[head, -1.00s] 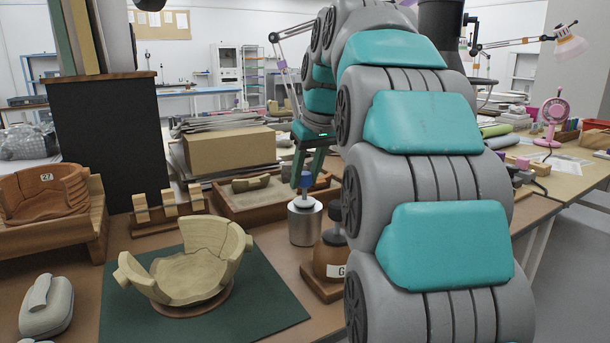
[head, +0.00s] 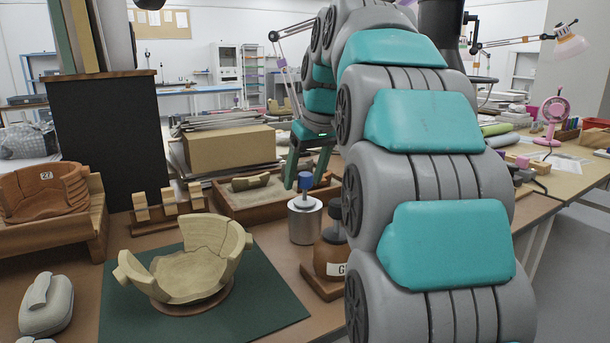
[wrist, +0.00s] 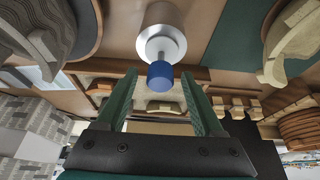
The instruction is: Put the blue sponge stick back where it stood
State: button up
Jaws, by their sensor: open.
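The blue sponge stick (head: 306,180) stands upright in a silver metal pot (head: 304,222), its blue head above the rim. In the wrist view the blue head (wrist: 160,75) shows between my two green fingertips, with a gap on each side, and the pot (wrist: 160,22) lies beyond. My gripper (head: 305,172) is open just behind and around the line of the blue head in the head view; the exact depth between them is unclear. It also shows open and empty in the wrist view (wrist: 160,82). The stick's lower end is hidden inside the pot.
A brown bottle (head: 328,258) on a wooden base stands right of the pot, partly behind my arm. A pieced-together bowl (head: 190,272) rests on a green mat (head: 265,300) at left. A wooden tray with a sherd (head: 235,205) lies behind the pot.

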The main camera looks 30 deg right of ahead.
jog(key=shift+r, duration=0.1)
jog(key=p+v, duration=0.1)
jog(key=v, duration=0.6)
jog(key=shift+r, duration=0.3)
jog(key=shift+s, duration=0.2)
